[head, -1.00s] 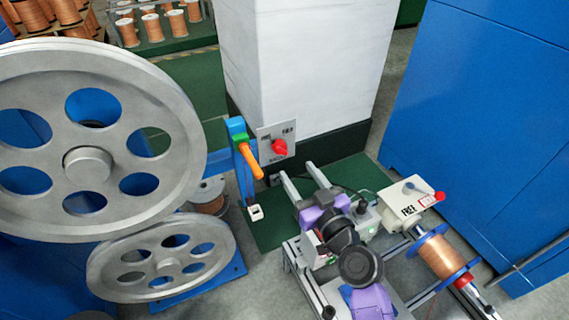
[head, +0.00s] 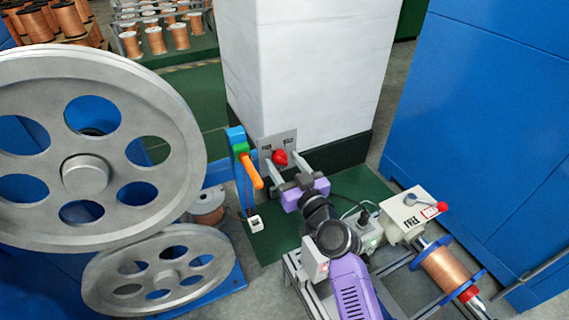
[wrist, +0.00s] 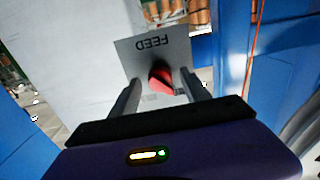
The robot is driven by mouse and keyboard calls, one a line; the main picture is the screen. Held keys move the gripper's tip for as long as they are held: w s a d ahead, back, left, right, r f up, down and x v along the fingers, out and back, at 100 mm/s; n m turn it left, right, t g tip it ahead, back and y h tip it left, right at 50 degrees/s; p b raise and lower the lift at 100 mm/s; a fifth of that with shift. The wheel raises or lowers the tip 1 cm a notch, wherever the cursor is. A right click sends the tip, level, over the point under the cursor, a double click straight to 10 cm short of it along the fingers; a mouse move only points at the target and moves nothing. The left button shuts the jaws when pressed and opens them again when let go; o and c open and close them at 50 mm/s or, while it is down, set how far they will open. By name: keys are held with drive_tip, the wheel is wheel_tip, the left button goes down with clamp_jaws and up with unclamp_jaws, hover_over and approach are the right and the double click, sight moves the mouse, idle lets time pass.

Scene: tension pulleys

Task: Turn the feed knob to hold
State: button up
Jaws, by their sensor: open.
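The red feed knob (head: 280,158) sits on a grey plate (head: 291,138) at the foot of the white column. In the wrist view the knob (wrist: 161,80) shows ahead of my jaws, below the upside-down word FEED on the plate (wrist: 150,48). My gripper (head: 283,163) is open in front of the plate. In the wrist view its two fingers (wrist: 158,90) stand left and right of the knob, with gaps visible on both sides. I cannot tell how far the fingertips reach along it. The plate's hold label is not readable.
An orange handle (head: 251,170) on a blue post stands just left of the plate. Large grey pulleys (head: 150,205) fill the left side. A white box marked FREE (head: 412,213) and a copper spool (head: 445,268) are right of my arm. Blue cabinets (head: 480,130) stand at right.

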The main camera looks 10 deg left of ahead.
clamp_jaws()
drive_tip(key=shift+m, duration=0.3)
drive_tip(key=m, duration=1.1)
drive_tip(key=shift+m, duration=0.3)
drive_tip(key=shift+m+p, duration=0.6)
drive_tip(key=shift+m, duration=1.2)
